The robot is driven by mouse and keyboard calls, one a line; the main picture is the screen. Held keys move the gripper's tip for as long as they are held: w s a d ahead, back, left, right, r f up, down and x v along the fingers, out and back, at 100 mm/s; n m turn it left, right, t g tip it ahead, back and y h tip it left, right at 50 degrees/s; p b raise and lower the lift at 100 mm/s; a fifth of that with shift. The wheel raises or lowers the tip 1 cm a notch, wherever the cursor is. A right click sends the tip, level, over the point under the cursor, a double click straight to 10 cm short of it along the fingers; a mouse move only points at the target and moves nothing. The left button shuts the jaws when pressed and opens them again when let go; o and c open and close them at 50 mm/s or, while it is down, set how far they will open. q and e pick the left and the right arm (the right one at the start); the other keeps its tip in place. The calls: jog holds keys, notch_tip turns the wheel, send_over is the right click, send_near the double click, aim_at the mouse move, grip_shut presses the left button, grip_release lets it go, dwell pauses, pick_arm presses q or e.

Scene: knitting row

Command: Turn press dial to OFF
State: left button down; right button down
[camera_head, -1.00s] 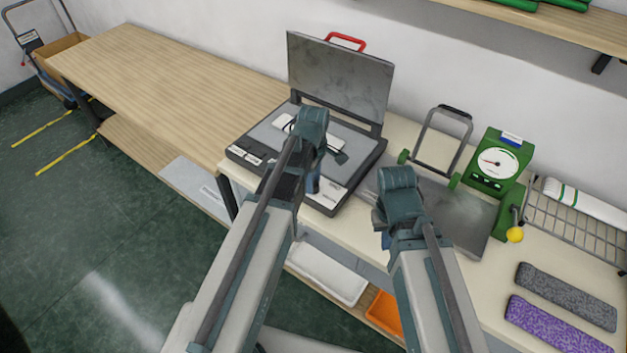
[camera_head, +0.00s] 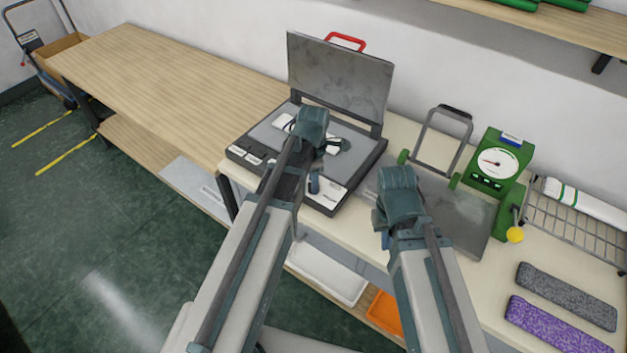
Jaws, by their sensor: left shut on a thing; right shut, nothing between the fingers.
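The press (camera_head: 283,148) stands on the bench with its grey lid (camera_head: 338,72) raised and a red handle (camera_head: 345,41) on top. White labels (camera_head: 326,195) show along its front edge. My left gripper (camera_head: 314,183) is low over the front of the press, shut on the dial. The dial and the fingertips are mostly hidden behind my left arm, so the dial's setting cannot be read. My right gripper (camera_head: 382,222) is shut and empty, to the right of the press in the view; its fingertips are mostly hidden.
A grey plate (camera_head: 452,208) with a green gauge machine (camera_head: 499,163) and yellow-knobbed lever (camera_head: 515,235) stands to the right. A wire rack (camera_head: 575,222), grey block (camera_head: 566,296) and purple block (camera_head: 556,325) lie farther right. The wooden table (camera_head: 170,80) at left is clear.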

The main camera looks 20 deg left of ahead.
dwell(0.4)
pick_arm(q)
jog(key=shift+c, duration=2.1)
grip_release()
notch_tip(320, 180, up, 14)
jog(key=p, duration=1.3)
jog(key=shift+p, duration=0.4)
pick_arm(e)
notch_tip(320, 180, up, 14)
pick_arm(q)
jog(key=shift+f, duration=0.15)
pick_arm(e)
jog(key=shift+f, duration=0.15)
